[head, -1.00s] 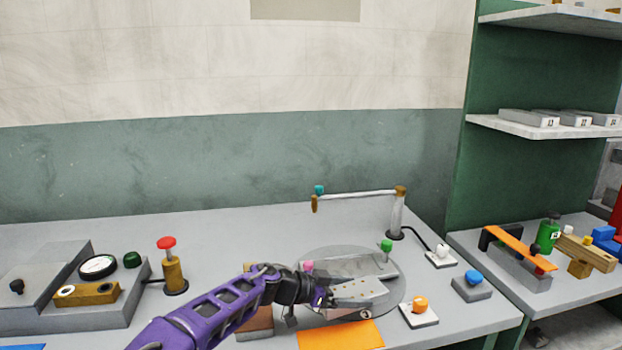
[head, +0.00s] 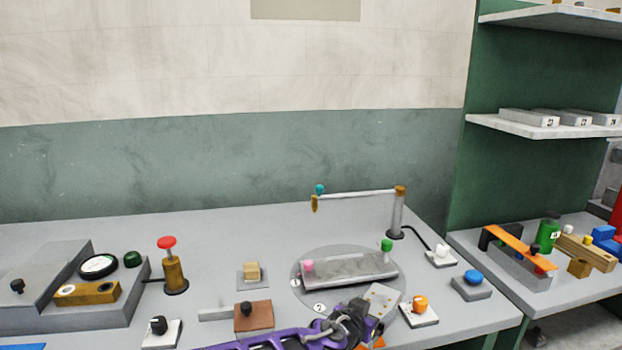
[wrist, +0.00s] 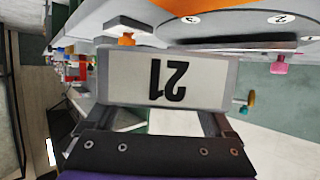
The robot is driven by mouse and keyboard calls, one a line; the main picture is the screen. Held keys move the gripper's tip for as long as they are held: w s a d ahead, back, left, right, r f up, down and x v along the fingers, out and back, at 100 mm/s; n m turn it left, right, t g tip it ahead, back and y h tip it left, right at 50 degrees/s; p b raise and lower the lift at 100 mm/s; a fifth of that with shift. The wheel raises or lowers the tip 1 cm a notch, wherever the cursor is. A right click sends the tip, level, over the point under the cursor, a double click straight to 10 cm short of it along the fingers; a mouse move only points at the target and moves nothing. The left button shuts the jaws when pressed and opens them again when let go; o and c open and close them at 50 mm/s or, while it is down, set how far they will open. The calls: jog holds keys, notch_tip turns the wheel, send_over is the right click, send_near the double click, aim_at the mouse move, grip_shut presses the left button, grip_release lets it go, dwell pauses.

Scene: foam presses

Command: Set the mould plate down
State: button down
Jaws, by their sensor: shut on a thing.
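The plate appears to be held clear of the bench. An orange sheet (wrist: 172,14) lies on the bench close by in the wrist view; in the head view my arm mostly hides it.
The turntable (head: 309,294) bears a grey bar (head: 350,268) with pink and green knobs. An orange button (head: 420,303) stands just right of the plate, a blue button (head: 473,279) beyond. A swing arm (head: 360,194) rises behind. A brown block (head: 253,317) stands left.

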aim_at(375, 306)
jog(key=r+n+y, duration=0.1)
jog(key=r, duration=0.1)
jog(key=r+n+t+y, duration=0.1)
jog(key=shift+w+d+r, duration=0.15)
jog(key=shift+w+r, duration=0.05)
jog(key=shift+r, duration=0.15)
jog(key=shift+d+r+n+t+y, duration=0.15)
jog(key=shift+r+n+t+y, duration=0.25)
jog(key=shift+r+n+y, duration=0.65)
jog(key=shift+r+m, duration=0.15)
jog(key=shift+m, duration=0.1)
